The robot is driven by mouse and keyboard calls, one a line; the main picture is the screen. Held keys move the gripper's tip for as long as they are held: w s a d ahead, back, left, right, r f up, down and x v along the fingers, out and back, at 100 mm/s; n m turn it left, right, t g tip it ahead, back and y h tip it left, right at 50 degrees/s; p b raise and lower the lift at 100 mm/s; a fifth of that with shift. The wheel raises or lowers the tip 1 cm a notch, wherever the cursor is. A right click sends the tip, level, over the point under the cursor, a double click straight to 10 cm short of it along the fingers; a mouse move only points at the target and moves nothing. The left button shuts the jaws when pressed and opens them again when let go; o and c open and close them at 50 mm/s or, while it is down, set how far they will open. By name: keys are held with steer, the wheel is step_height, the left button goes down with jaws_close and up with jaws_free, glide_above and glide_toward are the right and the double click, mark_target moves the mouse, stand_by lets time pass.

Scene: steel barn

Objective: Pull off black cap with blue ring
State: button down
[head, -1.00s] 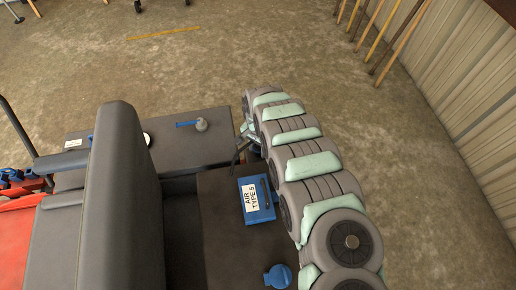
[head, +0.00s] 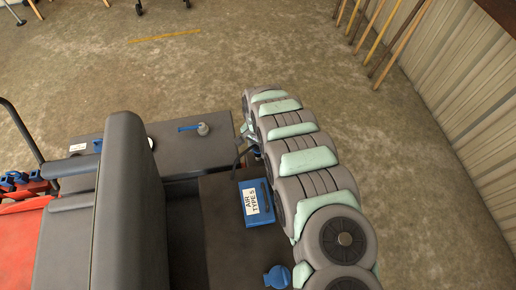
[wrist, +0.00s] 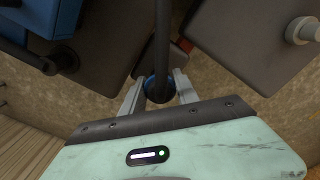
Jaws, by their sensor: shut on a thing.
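In the wrist view my gripper (wrist: 158,92) is shut, one pale finger on each side of a black piece with a blue ring, the cap (wrist: 150,85). A dark rod (wrist: 163,40) runs down across the view to it and covers part of it. I cannot tell whether the cap is still seated on something. In the head view my gripper (head: 248,142) is at the far end of my arm, by the machine's far edge, mostly hidden. The cap cannot be made out there.
A blue box labelled "AIR TYPE S" (head: 256,203) lies on the dark machine close left of my arm. A round blue cap (head: 277,276) is nearer. A tall dark backrest (head: 125,200) stands left, and a grey knob (head: 203,129) farther back.

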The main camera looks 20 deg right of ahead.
steer(key=shift+r, duration=0.35)
steer(key=c, duration=1.1)
jaws_free()
steer(key=shift+c, duration=0.2)
steer(key=shift+o, duration=0.2)
steer(key=shift+f, duration=0.1)
step_height(320, 180, up, 10)
steer(key=shift+f+p, duration=0.1)
steer(key=shift+p, duration=0.85)
steer(key=shift+r, duration=0.5)
